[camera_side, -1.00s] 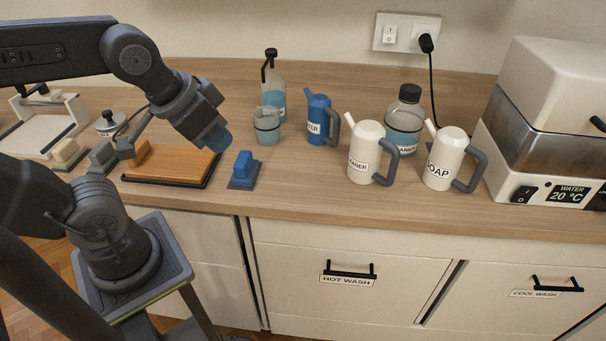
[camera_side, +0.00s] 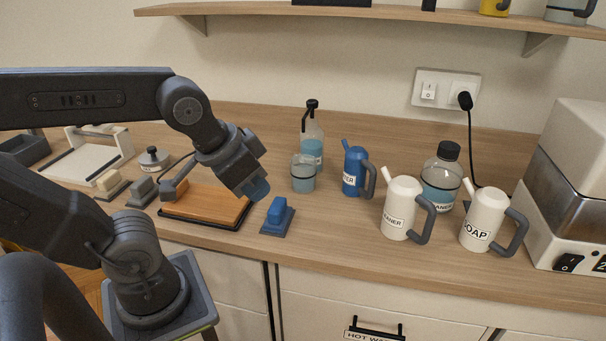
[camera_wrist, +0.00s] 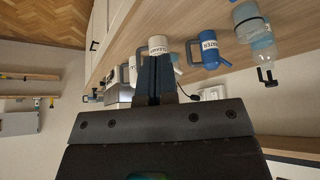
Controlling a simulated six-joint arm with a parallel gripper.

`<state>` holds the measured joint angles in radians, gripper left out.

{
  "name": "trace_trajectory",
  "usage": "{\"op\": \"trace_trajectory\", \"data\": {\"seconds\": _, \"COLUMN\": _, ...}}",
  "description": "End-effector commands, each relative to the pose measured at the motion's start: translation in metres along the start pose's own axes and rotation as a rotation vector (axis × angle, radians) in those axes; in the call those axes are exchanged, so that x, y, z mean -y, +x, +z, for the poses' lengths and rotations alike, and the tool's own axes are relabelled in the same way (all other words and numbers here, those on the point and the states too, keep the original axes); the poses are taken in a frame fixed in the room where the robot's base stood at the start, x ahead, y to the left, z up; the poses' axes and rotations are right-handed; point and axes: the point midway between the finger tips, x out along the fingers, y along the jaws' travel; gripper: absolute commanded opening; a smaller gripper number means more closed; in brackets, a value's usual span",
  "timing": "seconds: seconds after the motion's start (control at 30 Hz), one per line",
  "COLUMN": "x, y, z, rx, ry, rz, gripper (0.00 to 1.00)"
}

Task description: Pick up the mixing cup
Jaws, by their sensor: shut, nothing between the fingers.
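The mixing cup (camera_side: 303,175) appears to be the clear cup with a dark band and bluish liquid; it stands upright on the counter, in front of the spray bottle (camera_side: 313,140) and left of the blue jug (camera_side: 355,172). My gripper (camera_side: 257,190) is in the air left of the cup in the side view, apart from it, with bluish fingertips. In the wrist view my gripper (camera_wrist: 153,78) has its dark fingers together and empty.
A blue-handled block (camera_side: 278,216) and an orange board (camera_side: 207,203) lie near the counter's front edge. Two white jugs (camera_side: 401,208) (camera_side: 485,215) and a capped bottle (camera_side: 442,180) stand to the right. A shelf (camera_side: 380,13) hangs above.

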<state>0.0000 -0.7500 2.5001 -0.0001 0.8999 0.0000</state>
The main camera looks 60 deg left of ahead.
Motion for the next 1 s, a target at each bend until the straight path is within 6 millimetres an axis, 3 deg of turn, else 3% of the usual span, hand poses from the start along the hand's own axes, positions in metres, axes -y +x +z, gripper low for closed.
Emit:
{"op": "trace_trajectory", "data": {"seconds": 0.13, "x": 0.0, "y": 0.0, "z": 0.0, "rx": 0.0, "ry": 0.0, "rz": 0.0, "gripper": 0.01}}
{"op": "trace_trajectory", "data": {"seconds": 1.0, "x": 0.0, "y": 0.0, "z": 0.0, "rx": 0.0, "ry": 0.0, "rz": 0.0, "gripper": 0.84}}
